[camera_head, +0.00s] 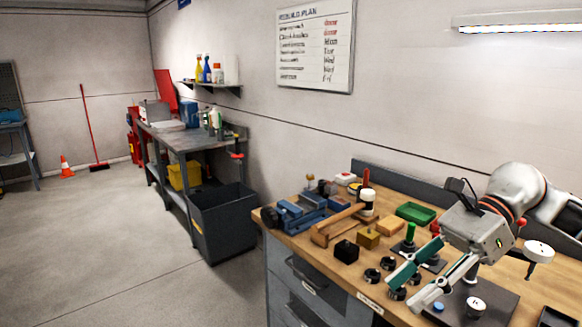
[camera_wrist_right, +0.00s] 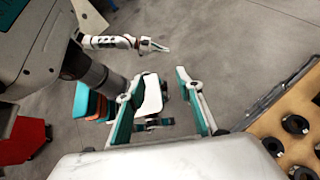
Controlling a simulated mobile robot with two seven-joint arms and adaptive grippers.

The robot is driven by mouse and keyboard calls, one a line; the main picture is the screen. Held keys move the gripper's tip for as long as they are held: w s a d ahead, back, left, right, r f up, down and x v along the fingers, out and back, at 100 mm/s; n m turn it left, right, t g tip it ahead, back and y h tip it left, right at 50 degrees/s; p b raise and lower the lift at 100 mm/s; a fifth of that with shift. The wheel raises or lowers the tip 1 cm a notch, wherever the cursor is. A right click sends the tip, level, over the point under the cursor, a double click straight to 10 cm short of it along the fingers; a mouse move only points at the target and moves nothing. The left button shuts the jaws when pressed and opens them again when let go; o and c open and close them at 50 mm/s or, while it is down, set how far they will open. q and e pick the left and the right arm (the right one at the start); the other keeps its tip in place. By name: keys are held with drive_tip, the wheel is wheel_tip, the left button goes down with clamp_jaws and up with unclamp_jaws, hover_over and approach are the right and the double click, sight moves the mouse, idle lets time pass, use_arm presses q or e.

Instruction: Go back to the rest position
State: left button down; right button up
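My right gripper (camera_head: 402,293) hangs over the front part of the wooden workbench (camera_head: 330,262) in the head view, its arm coming in from the right. Its two teal-and-grey fingers are apart with nothing held between them. In the right wrist view the fingers of this gripper (camera_wrist_right: 158,76) are also spread, with floor and parts of my own body behind them. What looks like my left gripper (camera_wrist_right: 152,45) shows small at the top of the right wrist view, over the floor. It is too small to tell whether it is open. It does not show in the head view.
Near the right gripper are several black round parts (camera_head: 372,275), a green-handled piece (camera_head: 409,238), a green tray (camera_head: 416,213) and a brass block (camera_head: 368,238).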

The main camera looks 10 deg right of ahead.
drive_tip(key=w+a+f+m+t+y, duration=0.2)
drive_tip(key=w+a+m+t+y, duration=0.15)
drive_tip(key=a+m, duration=0.25)
drive_tip(key=w+a+f+m+t+y, duration=0.2)
drive_tip(key=a+m+y, duration=0.3)
drive_tip(key=a, duration=0.1)
drive_tip(key=w+f+m+t+h, duration=0.2)
drive_tip(key=w+f+m+t, duration=0.25)
drive_tip(key=m+t, duration=0.5)
drive_tip(key=s+d+f+m+t+h, duration=0.1)
drive_tip(key=s+d+f+m+h, duration=0.1)
drive_tip(key=f+m+h, duration=0.65)
drive_tip(key=s+d+f+m+t+h, duration=0.1)
drive_tip(key=d+f+m+h, duration=0.15)
drive_tip(key=f+m, duration=1)
drive_tip(key=s+f+m+g+h, duration=0.4)
drive_tip(key=s+f, duration=0.8)
drive_tip(key=f, duration=0.3)
drive_tip(key=shift+a+m+g, duration=0.45)
drive_tip(key=shift+m+g, duration=0.15)
drive_tip(key=shift+m, duration=0.65)
